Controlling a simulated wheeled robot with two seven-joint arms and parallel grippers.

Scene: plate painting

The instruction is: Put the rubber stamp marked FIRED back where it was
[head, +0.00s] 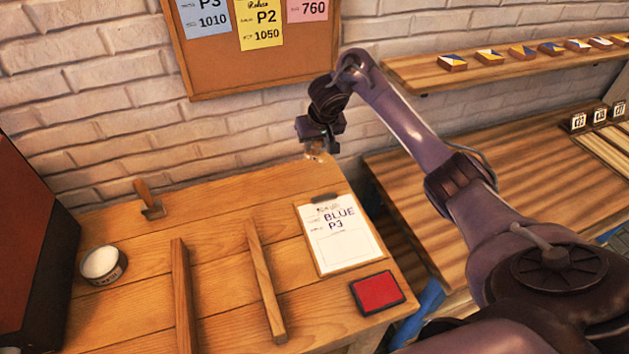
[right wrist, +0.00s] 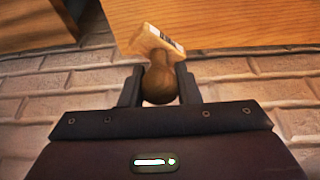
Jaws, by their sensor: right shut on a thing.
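My right gripper (head: 318,149) is shut on a wooden stamp and holds it above the back right part of the table (head: 215,215). In the right wrist view the stamp (right wrist: 160,84) has a round brown knob between the two fingers and a pale block beyond them, tilted. A label shows on the block's side, but its lettering cannot be read. In the head view the stamp is small and partly hidden by the gripper. A red ink pad (head: 377,292) lies at the table's front right. My left gripper is not in view.
A clipboard (head: 338,238) reading BLUE P3 lies behind the ink pad. Two wooden rails (head: 266,285) stand left of it. A round white pot (head: 103,264) and a wooden-handled tool (head: 148,200) are at the left. A shelf (head: 470,72) with several painted tiles is back right.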

